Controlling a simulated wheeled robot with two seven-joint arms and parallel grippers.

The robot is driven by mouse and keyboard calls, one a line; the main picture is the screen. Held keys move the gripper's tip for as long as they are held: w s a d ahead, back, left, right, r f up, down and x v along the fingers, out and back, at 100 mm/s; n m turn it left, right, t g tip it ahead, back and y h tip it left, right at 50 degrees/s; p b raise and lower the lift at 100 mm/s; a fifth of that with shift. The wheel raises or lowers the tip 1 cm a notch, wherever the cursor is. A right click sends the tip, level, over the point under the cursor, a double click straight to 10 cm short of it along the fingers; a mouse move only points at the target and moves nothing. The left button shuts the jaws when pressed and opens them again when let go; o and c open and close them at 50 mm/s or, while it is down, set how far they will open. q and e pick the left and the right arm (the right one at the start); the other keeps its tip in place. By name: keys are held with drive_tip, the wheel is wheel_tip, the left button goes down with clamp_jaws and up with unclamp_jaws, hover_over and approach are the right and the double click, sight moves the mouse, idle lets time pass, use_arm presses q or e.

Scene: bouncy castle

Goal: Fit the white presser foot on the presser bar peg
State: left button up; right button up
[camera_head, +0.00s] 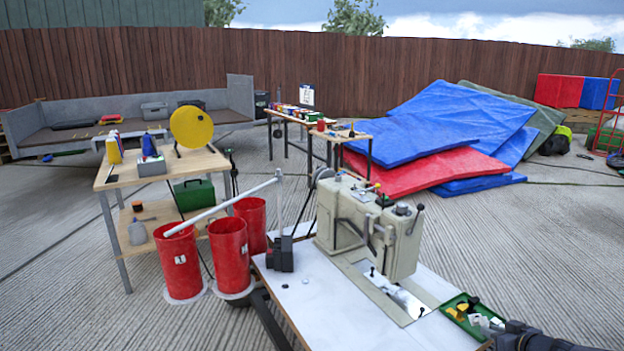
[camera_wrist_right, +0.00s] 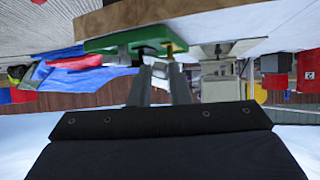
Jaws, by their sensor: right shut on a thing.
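The beige sewing machine (camera_head: 365,225) stands on the white table (camera_head: 330,310) in the head view. Its presser bar and peg are too small to tell under the machine's head. My right gripper (camera_head: 505,338) is at the lower right, next to the green tray (camera_head: 445,311) at the table's corner. In the right wrist view, upside down, my right gripper's fingers (camera_wrist_right: 160,75) are shut on a small pale piece that looks like the white presser foot (camera_wrist_right: 160,68). The fingers hide most of it. The green tray (camera_wrist_right: 110,42) is close by. My left gripper is not in view.
The tray holds several small yellow, black and pale parts. A black box (camera_head: 280,256) sits at the table's left edge, near red buckets (camera_head: 228,250) and a slanting grey rod (camera_head: 225,203). The white tabletop in front of the machine is mostly clear.

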drive_tip(key=shift+r+p, duration=0.4)
drive_tip(key=shift+r, duration=1.6)
